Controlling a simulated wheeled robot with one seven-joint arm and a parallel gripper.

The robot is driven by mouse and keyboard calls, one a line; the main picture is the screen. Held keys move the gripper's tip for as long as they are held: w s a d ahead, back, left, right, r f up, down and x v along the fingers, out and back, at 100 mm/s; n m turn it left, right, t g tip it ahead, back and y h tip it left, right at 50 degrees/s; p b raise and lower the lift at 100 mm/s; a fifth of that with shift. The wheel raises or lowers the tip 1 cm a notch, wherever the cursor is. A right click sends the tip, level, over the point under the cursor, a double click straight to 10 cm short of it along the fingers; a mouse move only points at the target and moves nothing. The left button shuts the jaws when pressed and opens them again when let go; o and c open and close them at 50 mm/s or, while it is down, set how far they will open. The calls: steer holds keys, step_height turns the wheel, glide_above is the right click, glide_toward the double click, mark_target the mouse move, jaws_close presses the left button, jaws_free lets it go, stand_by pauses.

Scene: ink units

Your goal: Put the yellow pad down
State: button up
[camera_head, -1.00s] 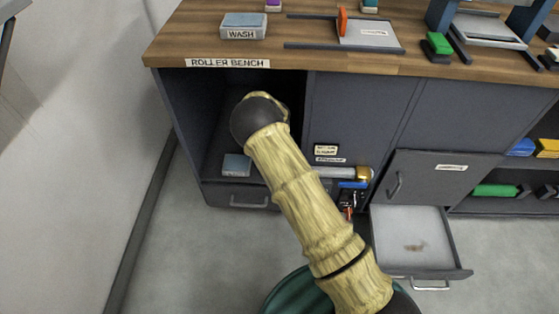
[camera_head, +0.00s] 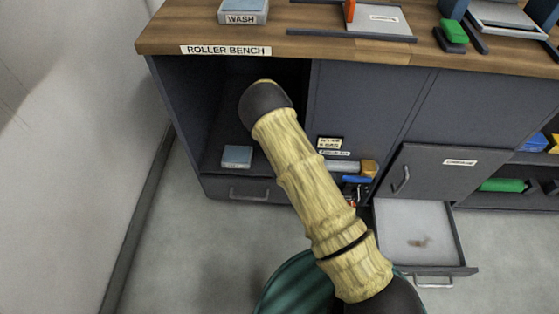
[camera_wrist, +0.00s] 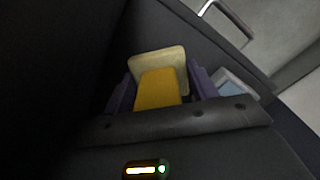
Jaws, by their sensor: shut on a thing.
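The yellow pad (camera_wrist: 158,88) shows in the wrist view between the two purple fingers of my gripper (camera_wrist: 161,86), which is shut on it. A pale cream part shows at the pad's far end; I cannot tell if it belongs to the pad. In the head view my arm reaches into the dark open bay (camera_head: 220,110) under the roller bench, and its links hide the gripper and pad. Whether the pad touches the bay floor cannot be told.
A blue-topped block (camera_head: 237,156) sits on the bay floor left of my arm and shows right of my gripper in the wrist view (camera_wrist: 234,86). The WASH block (camera_head: 242,12) stands on the bench top (camera_head: 300,44). An open drawer (camera_head: 418,235) juts out at lower right.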

steer(key=shift+w+f, duration=0.1)
steer(key=shift+f, duration=1)
steer(key=shift+f+b, duration=1.05)
steer(key=shift+f, duration=0.8)
steer(key=shift+f, duration=0.15)
steer(key=o, duration=1.1)
step_height(320, 180, up, 12)
steer(key=p, duration=0.5)
steer(key=shift+r+p, duration=0.2)
steer(key=shift+p, duration=0.1)
